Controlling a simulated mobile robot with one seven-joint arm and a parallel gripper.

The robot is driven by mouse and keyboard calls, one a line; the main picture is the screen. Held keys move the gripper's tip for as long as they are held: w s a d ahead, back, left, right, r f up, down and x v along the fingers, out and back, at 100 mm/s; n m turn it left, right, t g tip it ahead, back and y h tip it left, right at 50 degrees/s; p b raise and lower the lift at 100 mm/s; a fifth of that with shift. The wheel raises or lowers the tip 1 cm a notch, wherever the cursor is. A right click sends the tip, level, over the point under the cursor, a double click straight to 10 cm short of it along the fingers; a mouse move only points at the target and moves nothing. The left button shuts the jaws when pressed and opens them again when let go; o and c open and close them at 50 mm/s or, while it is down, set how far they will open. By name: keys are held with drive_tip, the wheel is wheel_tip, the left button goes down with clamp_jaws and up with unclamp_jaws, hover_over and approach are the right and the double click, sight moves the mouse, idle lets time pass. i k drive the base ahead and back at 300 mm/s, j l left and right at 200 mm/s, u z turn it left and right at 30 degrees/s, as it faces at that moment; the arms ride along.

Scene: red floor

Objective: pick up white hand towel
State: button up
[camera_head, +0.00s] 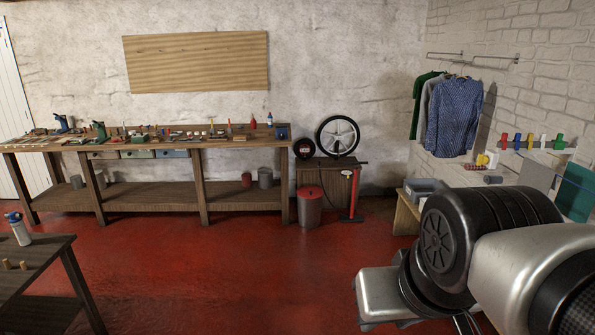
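I cannot make out a white hand towel for sure in this view. Many small items lie on the long wooden workbench (250,142) along the back wall, too small to tell apart. A green garment, a pale grey one (427,105) and a blue patterned shirt (455,115) hang from a rail at the right. My arm fills the lower right corner and hides part of the floor and right side. The fingertips of my gripper do not show, so what it holds cannot be seen.
The red floor (220,270) is open in the middle. A dark table (45,262) with a spray bottle (19,228) stands at lower left. A red-lidded bin (310,208), a red pump (354,195) and a wheel (338,135) stand by the back wall. A low bench (407,214) stands at right.

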sight(533, 174)
drive_tip(key=i+z, duration=0.35)
drive_tip(key=i, duration=0.4)
drive_tip(key=i+j+z, duration=0.2)
drive_tip(key=i+z, duration=0.15)
drive_tip(key=i, duration=0.35)
drive_tip(key=i+z, duration=0.85)
drive_tip(key=i+j+z, duration=0.15)
drive_tip(key=z, duration=0.3)
drive_tip(key=i, duration=0.1)
